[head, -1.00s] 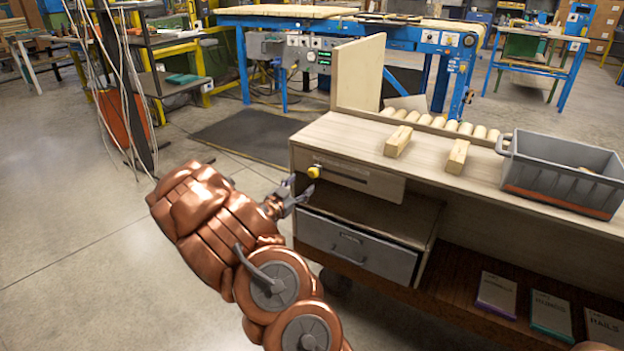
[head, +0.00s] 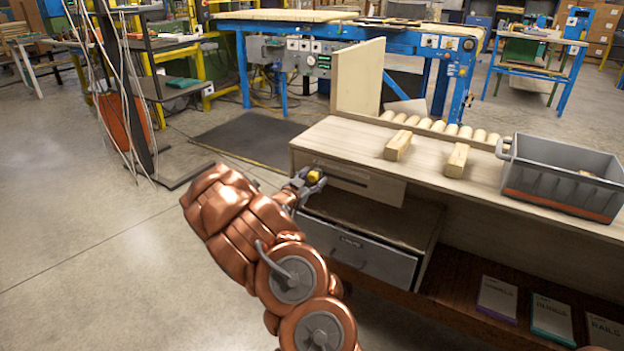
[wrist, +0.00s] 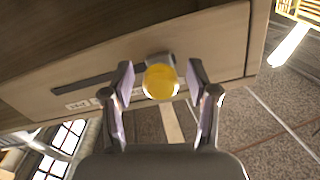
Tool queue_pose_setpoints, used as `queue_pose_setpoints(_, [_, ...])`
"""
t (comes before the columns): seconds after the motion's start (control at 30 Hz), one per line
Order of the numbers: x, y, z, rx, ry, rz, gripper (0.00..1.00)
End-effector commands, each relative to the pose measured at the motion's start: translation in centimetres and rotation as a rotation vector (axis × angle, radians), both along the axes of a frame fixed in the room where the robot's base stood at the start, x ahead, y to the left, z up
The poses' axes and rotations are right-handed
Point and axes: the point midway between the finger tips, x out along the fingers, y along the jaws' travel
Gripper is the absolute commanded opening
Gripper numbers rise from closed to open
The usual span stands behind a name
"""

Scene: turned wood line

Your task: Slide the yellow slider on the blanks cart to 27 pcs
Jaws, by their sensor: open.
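The yellow slider (head: 314,176) is a round knob on the front panel of the wooden blanks cart (head: 342,140), near the panel's left end in the head view. In the wrist view the yellow slider (wrist: 160,82) sits between the two fingers of my gripper (wrist: 160,88), with a gap visible on each side. A dark slot (wrist: 85,87) runs from the knob to the left there, with small pale labels below it; their text is too small to read. My gripper (head: 308,182) is open around the knob in the head view. The fingers partly hide the knob there.
A grey drawer (head: 358,252) is below the panel. Two wood blanks (head: 398,145) and a grey bin (head: 560,172) are on the cart top, with rollers (head: 440,126) behind. The floor left of the cart is clear near my arm.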

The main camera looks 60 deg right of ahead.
Motion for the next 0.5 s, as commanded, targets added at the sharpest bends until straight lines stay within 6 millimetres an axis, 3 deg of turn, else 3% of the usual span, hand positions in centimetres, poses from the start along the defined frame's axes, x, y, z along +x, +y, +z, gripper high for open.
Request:
queue_pose_setpoints(0.27, [0.01, -0.06, 0.01, 0.000, 0.000, 0.000, 0.58])
queue_pose_setpoints(0.5, [0.03, -0.04, 0.02, 0.000, 0.000, 0.000, 0.33])
